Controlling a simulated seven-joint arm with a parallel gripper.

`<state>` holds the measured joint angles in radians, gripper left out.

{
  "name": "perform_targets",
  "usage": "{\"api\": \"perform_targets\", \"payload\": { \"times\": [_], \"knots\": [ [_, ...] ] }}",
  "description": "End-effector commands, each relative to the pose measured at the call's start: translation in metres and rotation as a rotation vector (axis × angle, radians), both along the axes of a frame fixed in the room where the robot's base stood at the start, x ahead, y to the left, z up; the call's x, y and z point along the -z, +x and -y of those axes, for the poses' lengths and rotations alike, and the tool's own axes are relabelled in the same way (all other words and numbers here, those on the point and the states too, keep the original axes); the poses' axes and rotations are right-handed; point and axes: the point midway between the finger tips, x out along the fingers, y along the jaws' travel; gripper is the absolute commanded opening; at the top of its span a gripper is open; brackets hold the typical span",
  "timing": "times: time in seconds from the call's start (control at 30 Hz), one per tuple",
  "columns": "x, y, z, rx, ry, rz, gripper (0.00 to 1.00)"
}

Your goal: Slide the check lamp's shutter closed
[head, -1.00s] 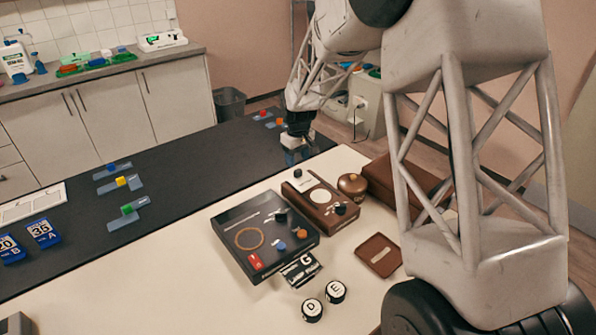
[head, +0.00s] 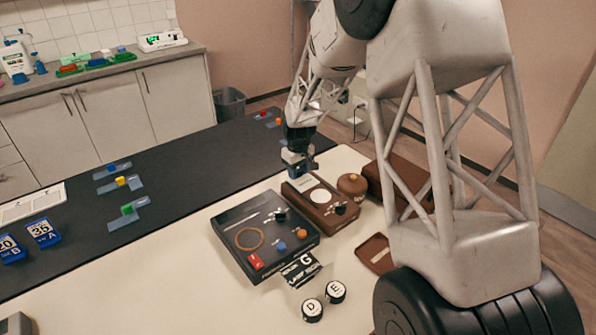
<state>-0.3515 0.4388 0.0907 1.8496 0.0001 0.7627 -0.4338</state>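A brown box (head: 311,211) with a pale round window (head: 320,196) and a black knob (head: 340,208) lies on the cream table part; it looks like the check lamp. The pale window is uncovered. The knob sits to the right of the window, near the box's front end. My gripper (head: 300,170) points down just above and behind the box's far end, apart from the knob. Its fingers are small and dark here, and I cannot tell their opening.
A black panel (head: 233,219) with a ring, a red switch and knobs stands left of the brown box. A round brown pot (head: 352,184) and a larger brown box (head: 409,187) are to its right. A brown tray (head: 376,254) and round lettered pieces (head: 313,309) lie in front.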

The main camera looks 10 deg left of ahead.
Motion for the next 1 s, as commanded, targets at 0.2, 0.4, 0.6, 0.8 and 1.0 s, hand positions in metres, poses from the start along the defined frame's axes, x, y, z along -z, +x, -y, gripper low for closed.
{"api": "perform_targets", "payload": {
  "times": [0.2,0.4,0.6,0.8,1.0],
  "knots": [
    [0.0,0.0,0.0,0.0,0.0,0.0,0.05],
    [0.0,0.0,0.0,0.0,0.0,0.0,0.0],
    [-0.002,-0.006,0.007,0.001,0.001,0.002,0.0],
    [-0.002,-0.022,0.023,0.0,0.001,0.002,0.0],
    [-0.002,-0.039,0.039,0.001,0.0,0.001,0.0]
  ]
}}
